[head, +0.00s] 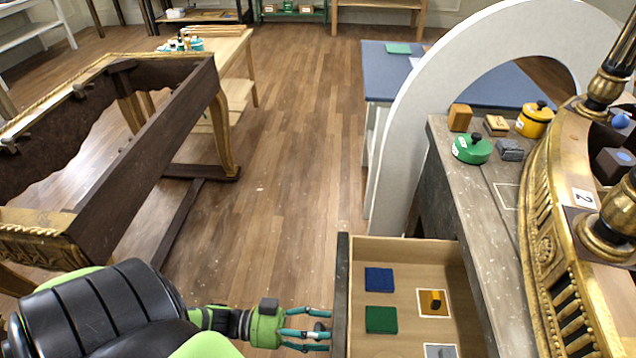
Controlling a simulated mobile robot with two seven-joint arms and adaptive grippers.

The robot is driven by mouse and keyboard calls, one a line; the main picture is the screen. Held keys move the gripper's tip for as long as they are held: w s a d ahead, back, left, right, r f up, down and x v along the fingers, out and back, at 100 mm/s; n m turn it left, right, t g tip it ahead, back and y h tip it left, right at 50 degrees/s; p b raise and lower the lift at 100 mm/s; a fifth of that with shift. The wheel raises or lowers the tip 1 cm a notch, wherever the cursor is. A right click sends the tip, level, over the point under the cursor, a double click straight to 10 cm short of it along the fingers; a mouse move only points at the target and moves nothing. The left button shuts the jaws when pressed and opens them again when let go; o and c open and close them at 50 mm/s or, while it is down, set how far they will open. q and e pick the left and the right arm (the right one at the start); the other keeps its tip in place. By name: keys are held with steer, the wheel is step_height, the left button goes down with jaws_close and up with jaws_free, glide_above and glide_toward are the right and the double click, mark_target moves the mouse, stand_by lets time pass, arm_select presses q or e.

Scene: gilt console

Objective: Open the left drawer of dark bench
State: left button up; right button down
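The dark bench (470,195) stands at the right, with a worn grey-brown top. Its drawer (410,247) is pulled well out toward the left, and its pale wooden inside shows. The drawer's dark front panel (342,285) faces left. My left gripper (327,329) is at the outer side of this front panel. Its teal fingers are spread apart, with a small grey handle (319,326) between them; I cannot tell whether they touch it. The near end of the drawer is cut off by the frame. My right gripper is not in view.
The drawer holds a blue square (379,279), a green square (381,319), an orange block (435,300) and a grey piece (440,351). A white arch (420,110) stands behind; a gilt console (560,240) is at the right. The middle floor is clear.

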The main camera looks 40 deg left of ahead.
arm_select(q)
steer(key=v, duration=1.2)
stand_by(0.5)
